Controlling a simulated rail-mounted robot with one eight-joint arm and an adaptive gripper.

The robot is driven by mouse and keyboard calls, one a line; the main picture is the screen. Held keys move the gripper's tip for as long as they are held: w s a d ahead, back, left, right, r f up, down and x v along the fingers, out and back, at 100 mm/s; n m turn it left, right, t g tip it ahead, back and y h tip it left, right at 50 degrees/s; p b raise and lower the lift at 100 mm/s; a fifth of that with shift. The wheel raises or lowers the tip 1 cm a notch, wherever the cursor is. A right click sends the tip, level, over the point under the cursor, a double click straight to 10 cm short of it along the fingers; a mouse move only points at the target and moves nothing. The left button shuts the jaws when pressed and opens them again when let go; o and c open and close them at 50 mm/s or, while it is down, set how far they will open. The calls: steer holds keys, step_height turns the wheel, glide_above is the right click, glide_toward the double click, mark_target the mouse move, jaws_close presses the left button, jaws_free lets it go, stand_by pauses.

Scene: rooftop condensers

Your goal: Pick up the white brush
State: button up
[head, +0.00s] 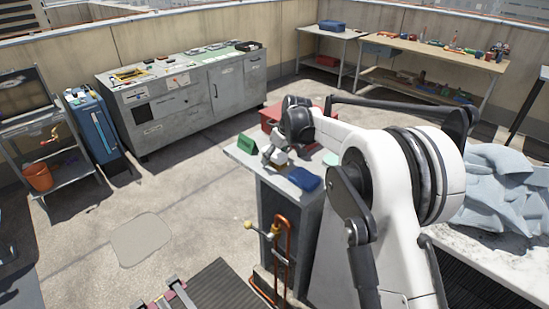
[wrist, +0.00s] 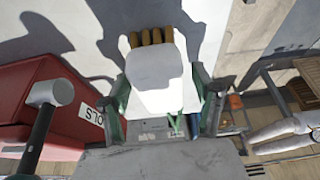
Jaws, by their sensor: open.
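The white brush (wrist: 155,75) is in the middle of the wrist view, a pale rounded block with a row of tan bristles along its top edge. My gripper (wrist: 163,98) is open, with one finger on each side of the brush; whether either finger touches it I cannot tell. In the head view my gripper (head: 270,152) is low over the top of a narrow grey stand (head: 262,172), at a small white and tan item that seems to be the brush (head: 281,158). My gripper partly hides it there.
A green item (head: 246,143) and a folded blue cloth (head: 304,179) lie close by on the stand. A red toolbox (wrist: 50,90) and a grey-headed hammer (wrist: 48,97) are at left in the wrist view. Orange pipework (head: 286,250) stands before the stand. Open floor lies to the left.

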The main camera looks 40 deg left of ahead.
steer(key=shift+f, duration=0.15)
stand_by(0.3)
steer(key=c, duration=1.3)
